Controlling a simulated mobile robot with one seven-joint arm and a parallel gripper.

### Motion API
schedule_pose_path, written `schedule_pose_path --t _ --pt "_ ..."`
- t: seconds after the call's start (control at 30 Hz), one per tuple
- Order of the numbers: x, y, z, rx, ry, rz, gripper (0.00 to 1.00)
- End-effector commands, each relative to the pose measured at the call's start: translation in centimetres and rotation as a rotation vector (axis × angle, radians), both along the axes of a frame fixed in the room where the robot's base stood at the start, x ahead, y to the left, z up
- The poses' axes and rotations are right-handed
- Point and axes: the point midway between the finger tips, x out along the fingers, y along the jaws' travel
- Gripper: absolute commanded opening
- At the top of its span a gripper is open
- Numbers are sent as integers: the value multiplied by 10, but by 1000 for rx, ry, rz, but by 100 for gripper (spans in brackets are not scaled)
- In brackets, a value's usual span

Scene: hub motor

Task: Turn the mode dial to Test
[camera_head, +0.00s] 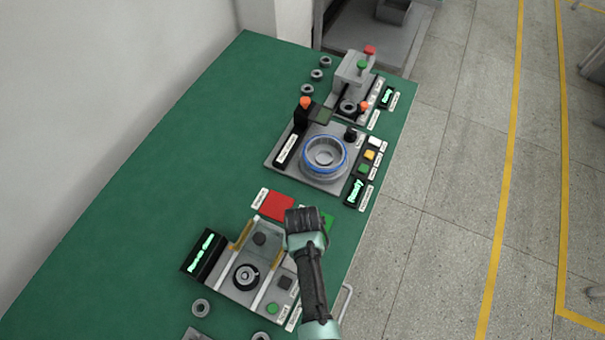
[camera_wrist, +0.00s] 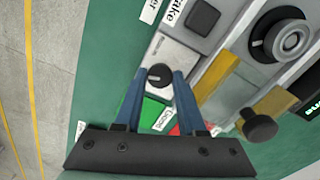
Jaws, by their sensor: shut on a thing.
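The mode dial (camera_wrist: 160,75), as I take it, is a small dark round knob with a pale mark toward its left side, on a light grey plate in the wrist view. My gripper (camera_wrist: 161,82) has its two blue fingers on either side of this knob and is shut on it. In the head view my arm's dark wrist covers the spot, so the dial and fingertips are hidden there. The dial's position lettering is not readable.
The near station has a larger round knob (camera_wrist: 288,40), a dark square button (camera_wrist: 202,18) by a "Brake" label, and a brass-coloured strip. A red pad (camera_head: 276,206) and a green pad lie close by. A fixture with a blue-ringed bowl (camera_head: 325,156) stands farther back. The green table's left side is clear.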

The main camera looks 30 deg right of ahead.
Motion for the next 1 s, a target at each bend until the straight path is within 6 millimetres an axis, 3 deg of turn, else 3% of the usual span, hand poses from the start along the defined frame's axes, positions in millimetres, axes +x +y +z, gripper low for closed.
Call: schedule_pose_path --t 0.5,1.0 --pt "0 0 0 1 1 350 0" --pt "0 0 0 0 0 423 0"
